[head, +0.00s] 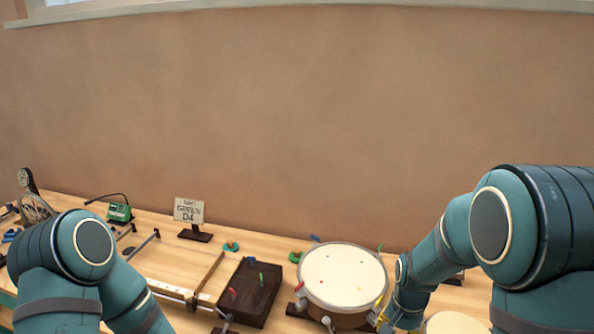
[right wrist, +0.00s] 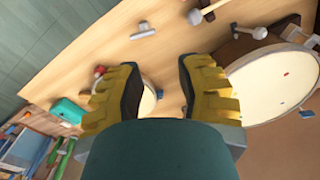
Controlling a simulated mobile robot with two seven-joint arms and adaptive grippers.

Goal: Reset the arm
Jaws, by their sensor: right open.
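My right gripper (right wrist: 158,68) shows in the right wrist view with its two yellow fingers wide apart and nothing held between them. In the head view only a bit of my right gripper shows, low beside the right edge of the drum (head: 342,272); my own arm hides much of it. The drum has a pale round head with a few small coloured marks, and part of it also shows at the right of the right wrist view (right wrist: 275,80). My left arm comes in at the lower left of the head view, but its gripper is out of the picture.
A dark brown box (head: 262,295) with coloured pegs stands left of the drum. A smaller pale round top (head: 455,323) lies at the lower right. A grey-headed mallet (right wrist: 142,32) lies on the wooden table (right wrist: 90,55).

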